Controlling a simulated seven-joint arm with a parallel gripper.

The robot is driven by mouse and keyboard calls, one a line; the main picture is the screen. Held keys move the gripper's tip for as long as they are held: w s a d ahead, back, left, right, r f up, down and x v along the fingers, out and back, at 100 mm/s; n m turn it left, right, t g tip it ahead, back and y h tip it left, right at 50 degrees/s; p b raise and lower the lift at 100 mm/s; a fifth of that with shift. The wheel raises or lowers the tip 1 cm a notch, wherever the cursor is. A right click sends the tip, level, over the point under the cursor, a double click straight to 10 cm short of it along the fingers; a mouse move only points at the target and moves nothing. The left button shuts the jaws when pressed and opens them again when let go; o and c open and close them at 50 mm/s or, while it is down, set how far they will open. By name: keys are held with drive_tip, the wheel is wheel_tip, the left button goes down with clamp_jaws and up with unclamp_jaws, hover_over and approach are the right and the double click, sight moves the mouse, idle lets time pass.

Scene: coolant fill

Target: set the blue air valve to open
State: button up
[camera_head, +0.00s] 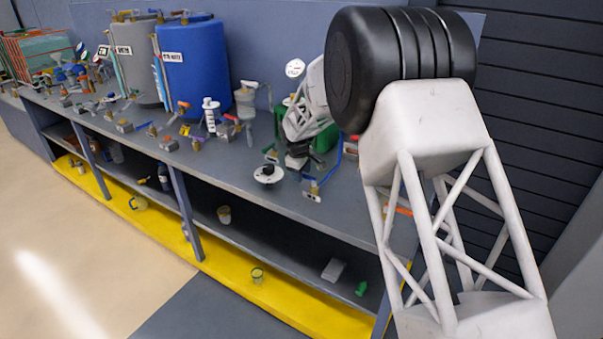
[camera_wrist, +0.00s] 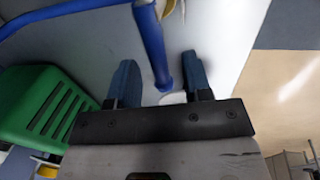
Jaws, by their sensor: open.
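My gripper (camera_head: 306,160) hangs low over the bench's right part, in front of a green unit. In the wrist view, its two dark blue fingers (camera_wrist: 162,80) are apart. A blue bar or pipe (camera_wrist: 151,42) reaches down between them; I cannot tell whether it touches either finger. In the head view, a blue pipe (camera_head: 334,160) runs just right of my gripper to a small blue-handled fitting (camera_head: 313,189) near the bench's front edge. This may be the blue air valve; its handle setting is too small to read.
The green slotted unit (camera_wrist: 45,115) stands close to the left finger in the wrist view. A round white-and-black part (camera_head: 268,174) lies left of my gripper. A blue drum (camera_head: 197,66), a grey drum (camera_head: 135,58) and many small fittings crowd the grey bench (camera_head: 235,178) farther left.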

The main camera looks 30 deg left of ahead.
clamp_jaws()
drive_tip(key=shift+s, duration=0.1)
idle(0.4)
drive_tip(key=shift+s+d+n+y, duration=0.15)
drive_tip(key=shift+s+n, duration=0.15)
drive_tip(key=shift+n, duration=0.5)
drive_tip(key=shift+s+n+y, duration=0.15)
drive_tip(key=shift+s+n, duration=0.15)
drive_tip(key=shift+n, duration=0.5)
drive_tip(key=n, duration=0.1)
drive_tip(key=s+n, duration=0.1)
drive_tip(key=d+n, duration=0.1)
drive_tip(key=n, duration=0.1)
drive_tip(key=shift+s+y, duration=0.25)
drive_tip(key=shift+y, duration=0.15)
drive_tip(key=n, duration=0.2)
drive_tip(key=s+d+n, duration=0.1)
drive_tip(key=n, duration=0.1)
drive_tip(key=d+n+g, duration=0.1)
drive_tip(key=shift+s+n+y, duration=0.2)
drive_tip(key=shift+n+y, duration=0.1)
drive_tip(key=shift+n, duration=0.1)
drive_tip(key=shift+s+d+n+g, duration=0.1)
drive_tip(key=shift+d+n+g, duration=0.35)
drive_tip(key=shift+n, duration=0.8)
drive_tip(key=shift+s+d+n+g, duration=0.15)
drive_tip(key=shift+d+n, duration=0.45)
drive_tip(key=shift+n, duration=0.65)
drive_tip(key=shift+w, duration=0.1)
